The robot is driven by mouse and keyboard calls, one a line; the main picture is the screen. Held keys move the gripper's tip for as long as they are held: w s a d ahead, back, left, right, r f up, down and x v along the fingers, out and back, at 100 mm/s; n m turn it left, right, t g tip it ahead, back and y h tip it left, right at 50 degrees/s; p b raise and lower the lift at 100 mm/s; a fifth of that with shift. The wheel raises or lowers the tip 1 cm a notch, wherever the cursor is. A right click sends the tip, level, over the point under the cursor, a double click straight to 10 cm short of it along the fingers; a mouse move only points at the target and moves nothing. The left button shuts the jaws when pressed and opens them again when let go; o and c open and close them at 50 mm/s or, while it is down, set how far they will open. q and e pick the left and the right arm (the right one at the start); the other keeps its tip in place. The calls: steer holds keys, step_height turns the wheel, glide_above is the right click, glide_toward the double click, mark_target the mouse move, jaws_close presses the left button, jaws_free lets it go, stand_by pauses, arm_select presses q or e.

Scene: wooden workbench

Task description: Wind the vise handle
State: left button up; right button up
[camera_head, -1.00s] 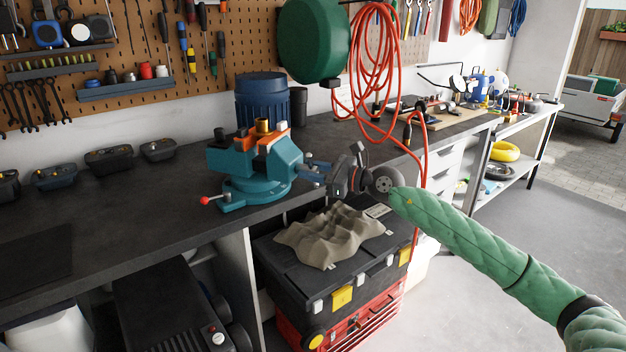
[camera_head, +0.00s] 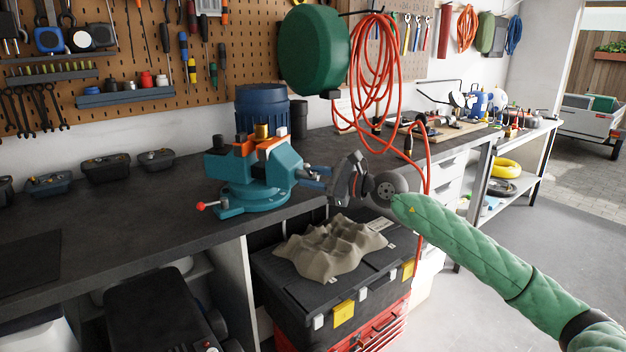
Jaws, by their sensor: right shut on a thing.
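The teal vise (camera_head: 253,185) stands on the dark bench top near its front edge, with orange jaw pads around a brass-coloured piece (camera_head: 262,131). Its screw end (camera_head: 312,175) points right, toward the bench edge. My right gripper (camera_head: 336,180) is at this end, shut on the vise handle. The handle is mostly hidden by the gripper, so its angle cannot be made out. My green-sleeved right arm comes in from the lower right. My left gripper is out of view.
A black toolbox (camera_head: 285,288) with a crumpled cloth (camera_head: 330,248) on it stands below the gripper. An orange hose (camera_head: 372,80) hangs from a green reel (camera_head: 313,50) behind. A blue drum-like object (camera_head: 262,105) stands behind the vise.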

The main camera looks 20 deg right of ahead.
mark_target(318, 179)
steer(key=o, duration=0.8)
steer(key=shift+a, duration=0.1)
steer(key=shift+o, duration=0.9)
steer(key=shift+w, duration=0.15)
steer(key=b+v, duration=0.1)
steer(key=v, duration=0.5)
steer(key=shift+f, duration=0.2)
steer(key=shift+b+v, duration=0.4)
steer(key=shift+v, duration=0.5)
steer(key=shift+r, duration=0.15)
